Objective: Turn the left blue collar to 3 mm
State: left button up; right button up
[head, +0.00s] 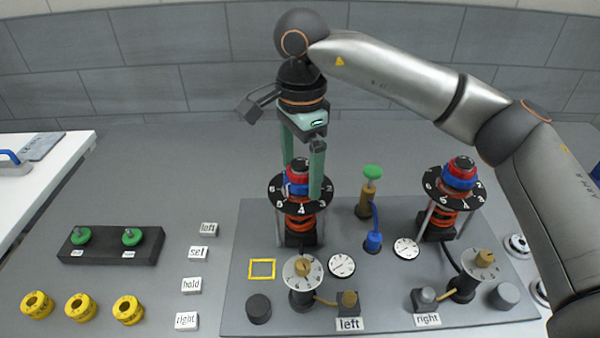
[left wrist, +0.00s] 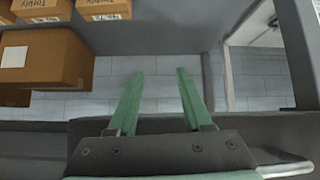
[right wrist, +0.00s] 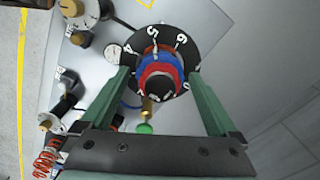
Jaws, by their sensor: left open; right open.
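The left blue collar (head: 296,187) sits on the left post, under a red cap (head: 298,174) and above a black numbered dial (head: 281,205). It also shows in the right wrist view (right wrist: 150,58), ringed by the dial (right wrist: 196,45) with white digits. My right gripper (head: 302,182) points down over this post, its green fingers open on either side of it. In the right wrist view the open fingers (right wrist: 160,78) straddle the red and blue stack; contact cannot be told. My left gripper (left wrist: 160,74) is open and empty, away from the fixture.
A similar right post with a blue collar (head: 458,183) stands on the grey plate (head: 345,215). A green-topped valve (head: 372,173), gauges (head: 341,265) and knobs are close by. Yellow rings (head: 80,307) and a black block (head: 110,246) lie left. Cardboard boxes (left wrist: 45,60) show in the left wrist view.

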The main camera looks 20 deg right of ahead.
jog(key=m, duration=0.4)
jog(key=shift+m, duration=0.4)
jog(key=m, duration=0.3)
jog(key=shift+m, duration=0.4)
jog(key=m, duration=0.4)
jog(key=shift+b, duration=0.35)
jog(key=m, duration=0.4)
